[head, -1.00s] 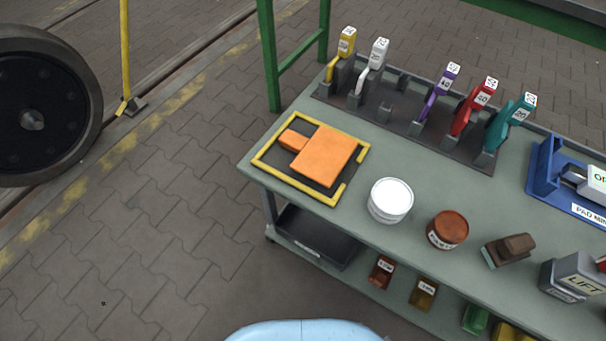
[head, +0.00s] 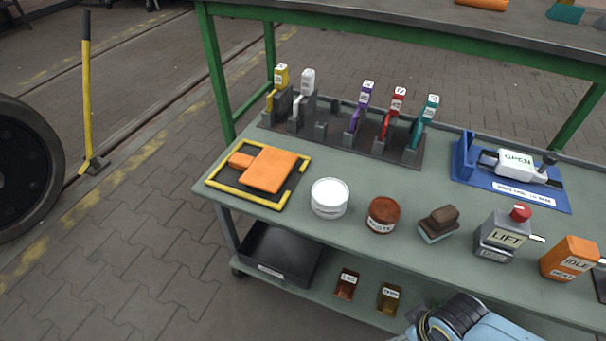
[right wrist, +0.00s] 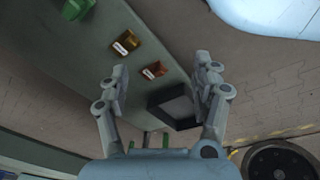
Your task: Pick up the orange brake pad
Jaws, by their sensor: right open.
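A flat orange paddle-shaped piece (head: 268,169), with a wide block and a short tab, lies inside a yellow-edged frame (head: 240,195) at the left end of the grey-green bench. Another orange piece (head: 481,4) is cut off at the top edge, on the raised table behind. I cannot tell from the markings which one is the brake pad. My right gripper (right wrist: 162,75) is open and empty in the right wrist view, over the bench's lower shelf and the floor, with no orange piece between its fingers. My left gripper is not in view.
A white tub (head: 329,198), a rust-brown tin (head: 383,215) and a brown block (head: 439,222) stand along the bench front. A rack (head: 340,135) of coloured-handled tools is behind. A LIFT box (head: 502,235) stands right. A black tray (head: 278,252) is on the lower shelf.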

